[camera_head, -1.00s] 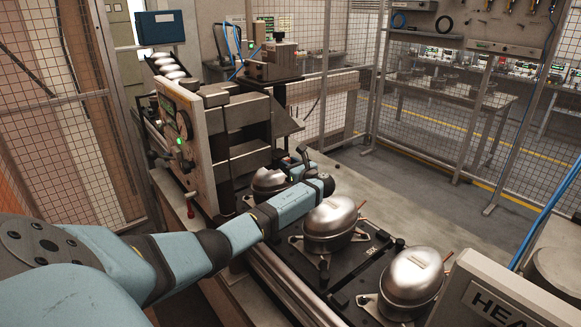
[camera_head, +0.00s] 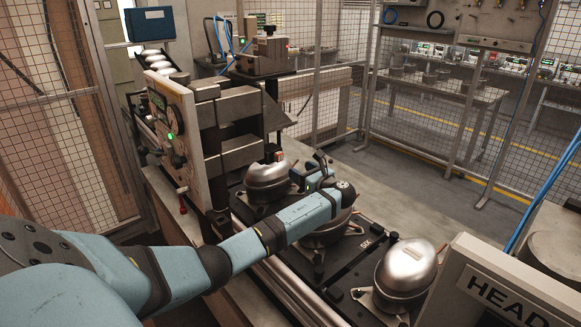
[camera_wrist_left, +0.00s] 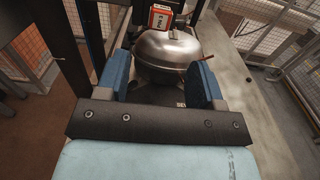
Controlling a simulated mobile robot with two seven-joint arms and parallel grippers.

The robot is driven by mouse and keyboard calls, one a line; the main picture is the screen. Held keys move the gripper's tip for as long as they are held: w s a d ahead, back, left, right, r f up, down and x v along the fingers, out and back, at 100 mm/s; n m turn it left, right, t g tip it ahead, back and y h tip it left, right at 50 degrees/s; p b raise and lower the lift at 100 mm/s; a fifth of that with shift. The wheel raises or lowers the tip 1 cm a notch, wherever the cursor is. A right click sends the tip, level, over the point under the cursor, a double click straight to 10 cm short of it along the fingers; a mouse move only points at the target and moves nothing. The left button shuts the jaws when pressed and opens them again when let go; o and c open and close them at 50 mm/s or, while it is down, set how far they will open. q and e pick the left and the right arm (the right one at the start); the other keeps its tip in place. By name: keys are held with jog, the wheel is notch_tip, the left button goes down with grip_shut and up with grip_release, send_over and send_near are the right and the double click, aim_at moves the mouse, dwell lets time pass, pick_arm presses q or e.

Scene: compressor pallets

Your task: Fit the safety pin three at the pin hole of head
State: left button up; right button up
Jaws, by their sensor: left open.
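My left gripper (camera_head: 318,168) hangs over the row of compressors in the head view, its wrist covering most of the second one. In the left wrist view its two blue fingers (camera_wrist_left: 163,82) are spread wide with nothing held between them. A silver domed compressor (camera_wrist_left: 170,55) lies ahead of and below the fingers. I cannot make out safety pin three or the pin hole. A white panel marked HEAD (camera_head: 500,290) stands at the lower right of the head view. My right gripper is not in view.
Silver compressors stand on dark pallets, one nearer (camera_head: 405,268) and one farther (camera_head: 266,178). A press-like machine (camera_head: 172,130) stands at the left. A red and white labelled block (camera_wrist_left: 160,18) shows beyond the compressor. Mesh fencing (camera_head: 440,150) encloses the area.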

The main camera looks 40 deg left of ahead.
pick_arm(q)
jog(key=d, duration=0.3)
jog(key=shift+s+d, duration=0.15)
jog(key=shift+d, duration=0.1)
dwell(0.4)
jog(key=s+d+f+n+t+h, duration=0.2)
jog(key=s+d+f+n+h, duration=0.3)
jog(key=s+d+f+h, duration=0.75)
jog(key=s+d+n+h, duration=0.2)
jog(key=s+d+n, duration=0.25)
jog(key=s, duration=0.55)
jog(key=s+d+n+h, duration=0.2)
jog(key=s+d+n, duration=0.3)
jog(key=s, duration=0.5)
jog(key=s+d+n+h, duration=0.25)
jog(key=s+d, duration=0.35)
jog(key=s, duration=0.4)
jog(key=w+d+f+t+h+p, duration=0.1)
jog(key=w+d+f+t, duration=0.2)
jog(key=f, duration=0.2)
jog(key=w+d+f+m+t+h+p, duration=0.1)
jog(key=w+d+f+t, duration=0.2)
jog(key=f+t, duration=0.1)
jog(key=shift+d+f+p, duration=0.25)
jog(key=shift+f+p, duration=0.1)
jog(key=shift+f, duration=0.55)
